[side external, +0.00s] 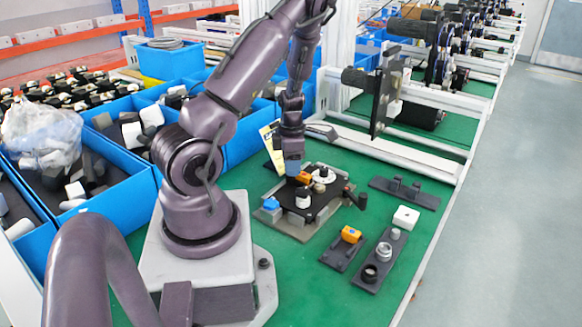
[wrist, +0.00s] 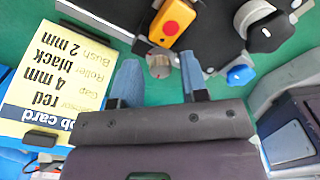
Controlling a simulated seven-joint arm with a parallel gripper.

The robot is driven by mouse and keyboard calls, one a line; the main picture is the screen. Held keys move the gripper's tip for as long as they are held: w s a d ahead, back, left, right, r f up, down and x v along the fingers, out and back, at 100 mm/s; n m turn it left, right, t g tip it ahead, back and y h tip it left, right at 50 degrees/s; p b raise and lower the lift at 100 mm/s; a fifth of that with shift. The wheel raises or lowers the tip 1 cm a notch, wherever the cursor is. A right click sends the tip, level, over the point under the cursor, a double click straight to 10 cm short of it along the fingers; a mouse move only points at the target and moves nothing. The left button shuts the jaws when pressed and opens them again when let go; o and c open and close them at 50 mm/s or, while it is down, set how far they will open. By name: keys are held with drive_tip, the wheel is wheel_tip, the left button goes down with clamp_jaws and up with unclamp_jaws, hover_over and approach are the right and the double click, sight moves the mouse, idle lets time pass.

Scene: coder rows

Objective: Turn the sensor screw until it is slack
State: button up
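The orange sensor (wrist: 172,24) with a red button sits on the dark fixture plate (wrist: 212,30); in the side view its orange body (side external: 303,178) shows beside my gripper (side external: 292,172). A small grey knob with a red mark, apparently the sensor screw (wrist: 159,66), is beside the sensor's end. In the wrist view my gripper (wrist: 158,72) is open, its two blue-grey fingers apart. The knob appears between the fingertips with a gap on both sides, so no contact shows. In the side view the screw is hidden behind my gripper.
A blue knob (wrist: 240,75) and white-and-black knob (wrist: 262,22) are near the fingers. A yellow job card (wrist: 50,95) stands at left. Small trays, one with a spare orange part (side external: 351,234), one with rings (side external: 384,252), and a white block (side external: 405,217) lie right of the fixture.

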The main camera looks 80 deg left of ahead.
drive_tip(key=m, duration=2)
drive_tip(key=shift+m, duration=0.3)
drive_tip(key=shift+c, duration=0.2)
